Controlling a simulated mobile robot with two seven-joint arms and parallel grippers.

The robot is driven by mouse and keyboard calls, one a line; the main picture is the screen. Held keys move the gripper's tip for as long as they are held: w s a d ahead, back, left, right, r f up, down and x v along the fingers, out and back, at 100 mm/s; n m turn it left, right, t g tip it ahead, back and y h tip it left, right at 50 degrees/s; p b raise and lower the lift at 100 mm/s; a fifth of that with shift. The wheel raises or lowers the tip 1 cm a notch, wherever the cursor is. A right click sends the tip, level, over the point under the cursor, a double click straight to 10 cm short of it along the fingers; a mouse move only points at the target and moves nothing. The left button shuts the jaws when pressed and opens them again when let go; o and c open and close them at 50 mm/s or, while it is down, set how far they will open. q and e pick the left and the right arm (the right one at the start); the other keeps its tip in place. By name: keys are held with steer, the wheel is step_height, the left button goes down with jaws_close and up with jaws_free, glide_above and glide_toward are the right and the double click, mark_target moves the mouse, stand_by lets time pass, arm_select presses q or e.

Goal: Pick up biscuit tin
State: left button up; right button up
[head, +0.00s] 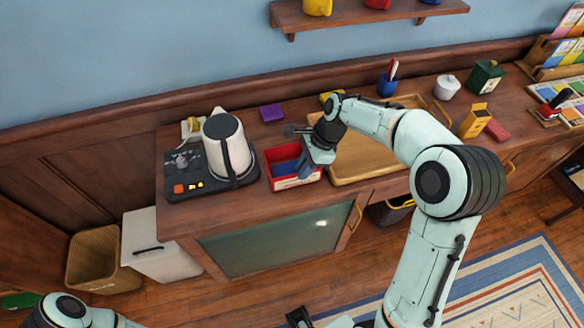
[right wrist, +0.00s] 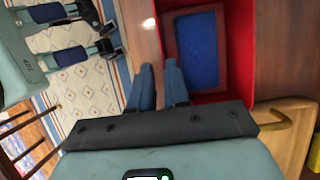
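An open red box (head: 273,156) sits on the wooden counter, right of the kettle, with a blue panel inside; I cannot tell whether this box is the biscuit tin. In the right wrist view the red box (right wrist: 228,55) holds a blue rectangle (right wrist: 197,50) framed in brownish red. My right gripper (head: 303,172) is at the right part of the box. In the wrist view its blue-grey fingers (right wrist: 159,72) stand slightly apart near the box's wall, with no held thing visible between them.
The white kettle (head: 220,145) stands left of the box, on a dark appliance (head: 195,184). A wooden tray (head: 352,170) lies close right. A purple block (head: 271,113) is behind. A dark green box (head: 486,76) and yellow carton (head: 474,121) stand farther right.

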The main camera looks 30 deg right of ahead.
mark_target(290, 188)
steer(key=x, duration=0.6)
steer(key=shift+w+f, duration=0.25)
jaws_close()
